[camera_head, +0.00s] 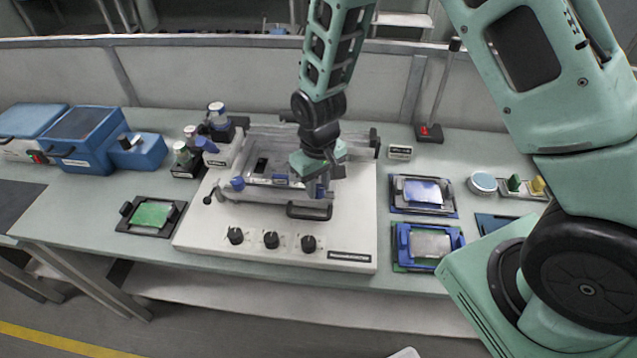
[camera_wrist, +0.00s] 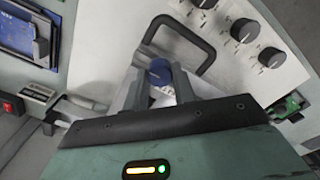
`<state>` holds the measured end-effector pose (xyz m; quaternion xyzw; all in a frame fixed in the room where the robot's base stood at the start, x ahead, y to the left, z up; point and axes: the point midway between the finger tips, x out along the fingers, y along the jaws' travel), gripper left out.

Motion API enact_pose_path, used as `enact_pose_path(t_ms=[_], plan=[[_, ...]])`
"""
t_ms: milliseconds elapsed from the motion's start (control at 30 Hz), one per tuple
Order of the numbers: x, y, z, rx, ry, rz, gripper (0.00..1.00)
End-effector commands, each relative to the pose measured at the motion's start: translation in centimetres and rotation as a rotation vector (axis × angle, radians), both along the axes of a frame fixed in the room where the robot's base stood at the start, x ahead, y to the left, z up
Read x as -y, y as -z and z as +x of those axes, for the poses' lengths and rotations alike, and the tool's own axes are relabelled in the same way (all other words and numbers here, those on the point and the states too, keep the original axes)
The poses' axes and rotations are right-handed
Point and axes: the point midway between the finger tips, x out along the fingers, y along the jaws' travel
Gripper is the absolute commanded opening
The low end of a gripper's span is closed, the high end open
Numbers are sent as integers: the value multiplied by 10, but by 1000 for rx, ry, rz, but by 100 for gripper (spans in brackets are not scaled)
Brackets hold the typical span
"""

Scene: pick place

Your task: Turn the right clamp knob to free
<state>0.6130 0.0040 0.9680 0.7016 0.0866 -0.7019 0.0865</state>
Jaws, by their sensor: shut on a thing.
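The fixture (camera_head: 205,225) is a pale base plate with a clear-framed clamp assembly on the table. The right clamp knob (camera_wrist: 158,71) is blue and sits between my fingers in the wrist view. In the head view my gripper (camera_head: 319,187) reaches down onto the right front corner of the clamp frame and mostly hides this knob. In the wrist view my gripper (camera_wrist: 160,82) is shut on the knob, with a grey finger on each side. The left clamp knob (camera_head: 237,183), also blue, stands at the frame's left front corner, clear of my gripper. The knob's turn angle cannot be read.
A black handle (camera_head: 309,213) lies just in front of my gripper. Several black dials (camera_head: 271,240) line the fixture's front. Blue trays (camera_head: 400,232) stand right, a green board (camera_head: 151,214) left, and bottles (camera_head: 183,153) behind left.

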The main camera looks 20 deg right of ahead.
Motion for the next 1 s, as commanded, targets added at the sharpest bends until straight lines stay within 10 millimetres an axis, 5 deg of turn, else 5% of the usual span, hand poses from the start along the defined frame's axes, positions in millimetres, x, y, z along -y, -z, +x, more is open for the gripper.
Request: enact_pose_path(t_ms=[133,167,233,667,1000], plan=[[0,-1,1,4,0,1,4],[0,-1,1,4,0,1,29],[0,-1,1,4,0,1,48],[0,-9,1,3,-1,1,48],[-1,-73,2,9,-1,2,48]])
